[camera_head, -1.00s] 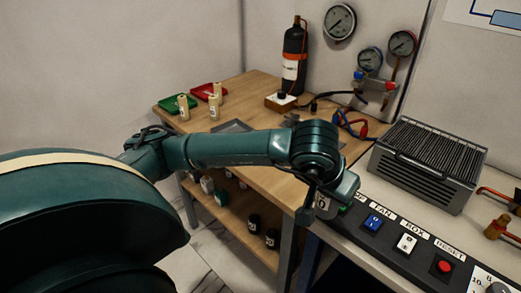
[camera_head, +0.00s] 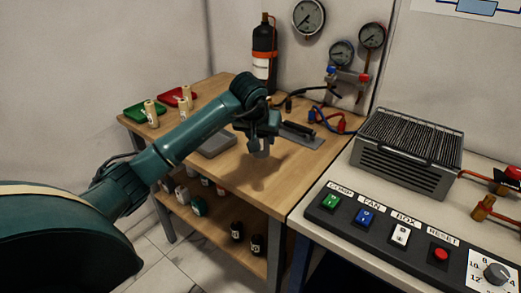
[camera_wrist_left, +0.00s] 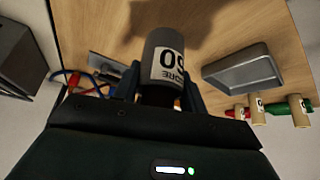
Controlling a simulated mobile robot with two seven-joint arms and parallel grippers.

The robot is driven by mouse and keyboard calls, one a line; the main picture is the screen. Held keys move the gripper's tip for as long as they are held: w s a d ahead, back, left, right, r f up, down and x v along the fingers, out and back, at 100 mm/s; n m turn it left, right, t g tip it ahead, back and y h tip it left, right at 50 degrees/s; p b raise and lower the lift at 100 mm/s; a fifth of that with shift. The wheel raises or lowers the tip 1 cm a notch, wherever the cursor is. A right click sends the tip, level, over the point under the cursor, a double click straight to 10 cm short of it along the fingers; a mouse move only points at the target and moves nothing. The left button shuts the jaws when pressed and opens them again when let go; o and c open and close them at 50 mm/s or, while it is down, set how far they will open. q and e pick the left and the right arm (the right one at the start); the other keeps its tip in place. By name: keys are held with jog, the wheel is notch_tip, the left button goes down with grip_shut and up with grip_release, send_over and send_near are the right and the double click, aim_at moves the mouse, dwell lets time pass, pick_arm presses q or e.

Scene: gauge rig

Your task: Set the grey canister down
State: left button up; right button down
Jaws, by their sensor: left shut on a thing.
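The grey canister (camera_head: 262,150) hangs below my left gripper (camera_head: 260,136) over the wooden table (camera_head: 310,160). In the left wrist view the canister (camera_wrist_left: 168,50) shows grey with a white label reading 50. My left gripper (camera_wrist_left: 163,92) is shut on it there, with a finger on each side. A shadow lies on the wood below the canister, and it looks clear of the tabletop. The gripper hides its upper part in the head view. My right gripper is not in view.
A shallow grey tray (camera_head: 219,146) lies left of the canister, and a flat plate with a black handle (camera_head: 299,129) lies behind it. Beige cylinders stand near the green tray (camera_head: 136,112) and red tray (camera_head: 172,98). The front tabletop is bare. A control panel (camera_head: 385,232) is at right.

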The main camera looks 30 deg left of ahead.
pick_arm(q)
jog(key=shift+f, duration=1.85)
jog(key=shift+f, duration=0.15)
jog(key=o, duration=1.1)
jog(key=shift+o, duration=0.2)
jog(key=shift+s+r, duration=0.15)
jog(key=shift+r, duration=0.3)
jog(key=v, duration=1.1)
jog(key=shift+r, duration=0.15)
jog(key=shift+s+d, duration=0.1)
jog(key=shift+d, duration=0.1)
